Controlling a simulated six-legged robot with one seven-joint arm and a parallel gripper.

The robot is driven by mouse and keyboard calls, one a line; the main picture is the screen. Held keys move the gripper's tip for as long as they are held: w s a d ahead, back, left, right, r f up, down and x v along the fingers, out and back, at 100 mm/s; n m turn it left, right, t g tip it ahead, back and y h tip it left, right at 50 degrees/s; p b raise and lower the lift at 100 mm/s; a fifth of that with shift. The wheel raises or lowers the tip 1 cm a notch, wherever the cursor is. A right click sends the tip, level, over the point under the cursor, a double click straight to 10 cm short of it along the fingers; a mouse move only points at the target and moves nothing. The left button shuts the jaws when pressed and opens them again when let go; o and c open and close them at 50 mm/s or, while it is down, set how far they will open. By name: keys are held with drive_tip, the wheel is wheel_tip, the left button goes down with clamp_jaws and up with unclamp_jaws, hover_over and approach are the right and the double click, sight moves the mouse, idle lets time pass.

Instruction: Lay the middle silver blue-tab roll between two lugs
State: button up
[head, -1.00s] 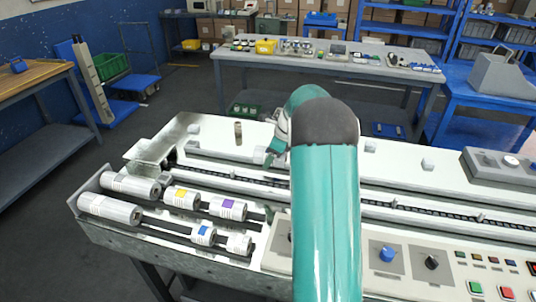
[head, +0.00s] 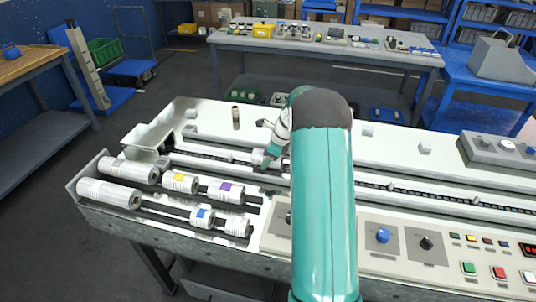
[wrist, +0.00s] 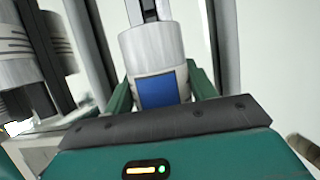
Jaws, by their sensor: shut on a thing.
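My gripper (wrist: 162,92) is shut on a silver roll with a blue tab (wrist: 156,52) in the wrist view; the roll sits between the two green fingers. In the head view my gripper (head: 267,159) is over the chain channel (head: 408,190), with the pale end of the held roll (head: 259,157) just showing. My arm hides much of that area. Small pale lugs stand along the chain, one of them to the right of my arm (head: 391,186). Whether the held roll touches the channel cannot be told.
A rack (head: 87,163) at the front left holds several silver rolls, including a yellow-tab roll (head: 180,181), a purple-tab roll (head: 226,191) and another small blue-tab roll (head: 202,217). A control panel (head: 405,250) with knobs and buttons lies front right. Small pale blocks stand on the back deck.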

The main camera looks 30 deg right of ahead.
drive_tip(key=shift+f, duration=0.25)
idle(0.4)
drive_tip(key=o, duration=1.3)
